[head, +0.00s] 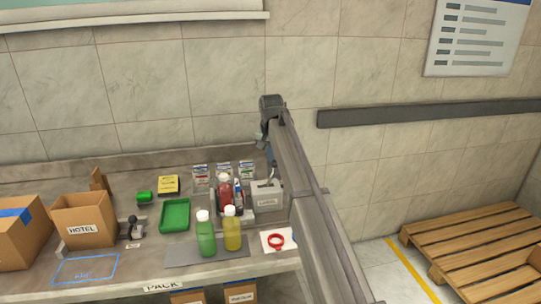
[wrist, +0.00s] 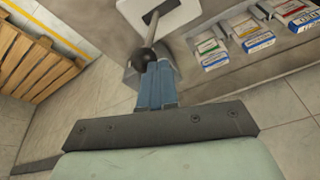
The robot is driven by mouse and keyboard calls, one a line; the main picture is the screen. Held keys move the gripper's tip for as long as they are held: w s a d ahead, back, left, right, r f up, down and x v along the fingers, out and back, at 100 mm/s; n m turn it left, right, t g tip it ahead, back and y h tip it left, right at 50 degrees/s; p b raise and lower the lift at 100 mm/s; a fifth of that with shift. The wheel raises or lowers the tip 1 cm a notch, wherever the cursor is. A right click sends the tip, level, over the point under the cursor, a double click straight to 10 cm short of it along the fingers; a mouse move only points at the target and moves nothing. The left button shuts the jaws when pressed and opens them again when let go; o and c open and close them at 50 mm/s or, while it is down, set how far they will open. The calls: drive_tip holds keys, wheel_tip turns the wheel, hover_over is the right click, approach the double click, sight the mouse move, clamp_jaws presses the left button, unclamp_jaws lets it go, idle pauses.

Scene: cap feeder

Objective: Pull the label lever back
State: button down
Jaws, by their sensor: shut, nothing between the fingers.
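The label box (head: 267,202) is a light grey block with a printed front, on the bench at the right of the bottles. Its lever (head: 271,175) rises from the top, close under my gripper (head: 269,153). In the wrist view the label box (wrist: 182,14) has a dark slot, and the lever (wrist: 149,34) is a grey rod with a dark round knob. My gripper (wrist: 156,66) is shut with its blue fingers together, and its tips are at the knob, partly overlapping it. I cannot tell whether they touch it.
A red bottle (head: 225,190), green bottle (head: 206,237) and yellow bottle (head: 232,233) stand left of the label box. A red ring (head: 276,240) lies on a white card in front. Small packets (head: 200,174) stand behind. A pallet (head: 480,250) is on the floor at right.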

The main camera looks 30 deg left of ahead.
drive_tip(key=a+v, duration=0.2)
drive_tip(key=v, duration=1)
drive_tip(key=shift+s+a, duration=0.2)
drive_tip(key=shift+s, duration=0.15)
